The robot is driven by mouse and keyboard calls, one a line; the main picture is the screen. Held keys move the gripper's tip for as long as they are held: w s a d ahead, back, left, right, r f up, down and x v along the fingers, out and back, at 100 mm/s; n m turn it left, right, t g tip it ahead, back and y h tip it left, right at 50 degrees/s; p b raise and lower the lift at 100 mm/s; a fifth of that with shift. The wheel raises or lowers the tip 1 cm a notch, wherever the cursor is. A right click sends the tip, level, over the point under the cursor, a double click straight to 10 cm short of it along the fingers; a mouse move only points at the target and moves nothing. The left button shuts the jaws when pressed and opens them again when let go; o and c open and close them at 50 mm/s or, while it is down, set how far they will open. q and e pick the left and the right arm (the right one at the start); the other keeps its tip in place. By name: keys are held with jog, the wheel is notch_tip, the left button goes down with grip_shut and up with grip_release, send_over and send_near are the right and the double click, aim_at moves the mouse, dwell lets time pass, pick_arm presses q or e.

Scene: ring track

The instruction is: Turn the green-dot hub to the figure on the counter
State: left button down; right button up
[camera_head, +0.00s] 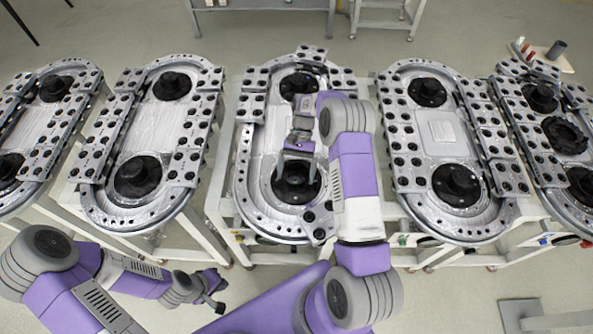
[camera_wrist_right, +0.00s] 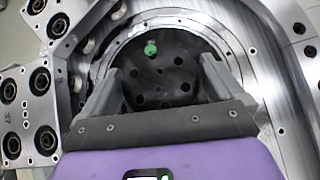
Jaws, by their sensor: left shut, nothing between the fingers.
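The hub is a black round disc (camera_wrist_right: 160,85) with several holes, and its green dot (camera_wrist_right: 151,48) sits near the top rim in the right wrist view. In the head view the hub (camera_head: 290,190) is at the near end of the middle ring track. My right gripper (camera_head: 298,160) is over it; in the wrist view its two fingers (camera_wrist_right: 160,82) stand apart on either side of the disc. I cannot tell whether they touch it. My left gripper (camera_head: 219,296) is shut and empty, low at the lower left, away from the tracks. I can read no counter figure.
The middle track (camera_head: 246,170) carries several grey plates, some beside the hub. Similar tracks stand to the left (camera_head: 150,110) and right (camera_head: 408,150). A small tray with loose parts (camera_head: 548,56) is at the upper right. The floor (camera_head: 455,290) at the lower right is mostly free.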

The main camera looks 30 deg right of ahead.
aim_at(296, 171)
jog(key=v, duration=0.6)
jog(key=shift+w, duration=0.1)
jog(key=shift+w+d+r, duration=0.35)
jog(key=shift+r, duration=0.2)
dwell(0.3)
